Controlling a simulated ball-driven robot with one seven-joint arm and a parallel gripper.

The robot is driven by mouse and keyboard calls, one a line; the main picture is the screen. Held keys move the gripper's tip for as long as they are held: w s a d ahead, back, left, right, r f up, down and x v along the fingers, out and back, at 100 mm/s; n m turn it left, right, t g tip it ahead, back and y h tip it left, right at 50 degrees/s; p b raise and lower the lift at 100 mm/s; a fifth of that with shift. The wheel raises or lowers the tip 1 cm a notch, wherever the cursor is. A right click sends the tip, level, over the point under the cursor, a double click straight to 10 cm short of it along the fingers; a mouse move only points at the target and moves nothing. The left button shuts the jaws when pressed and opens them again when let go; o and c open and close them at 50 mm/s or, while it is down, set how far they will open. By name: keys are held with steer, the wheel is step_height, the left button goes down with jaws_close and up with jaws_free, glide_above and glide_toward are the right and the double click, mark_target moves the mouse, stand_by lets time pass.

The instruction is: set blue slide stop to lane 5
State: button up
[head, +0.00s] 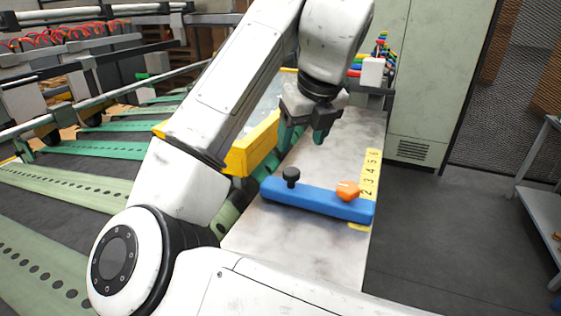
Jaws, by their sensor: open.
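The blue slide stop (318,201) is a long blue bar lying across the pale metal table (300,245). It has a black knob (291,177) near its left end and an orange knob (347,190) near its right end. A yellow number scale (371,172) runs along the table's right edge, with 2 to 6 readable. The bar's right end lies at the scale's near end, below the 2, and the lower marks are hidden or unclear. My gripper (308,139) is open and empty, pointing down above the table, beyond the bar and apart from it.
A yellow guard (254,145) stands along the table's left side, partly behind my arm. Green perforated belts (65,184) fill the left. A grey cabinet (436,80) stands at the back right. Bare tabletop lies on both sides of the bar.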

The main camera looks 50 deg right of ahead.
mark_target(292, 171)
steer(key=x, duration=1)
steer(key=shift+d+f+p, duration=0.15)
steer(key=shift+p, duration=0.2)
steer(key=shift+c, duration=0.3)
jaws_close()
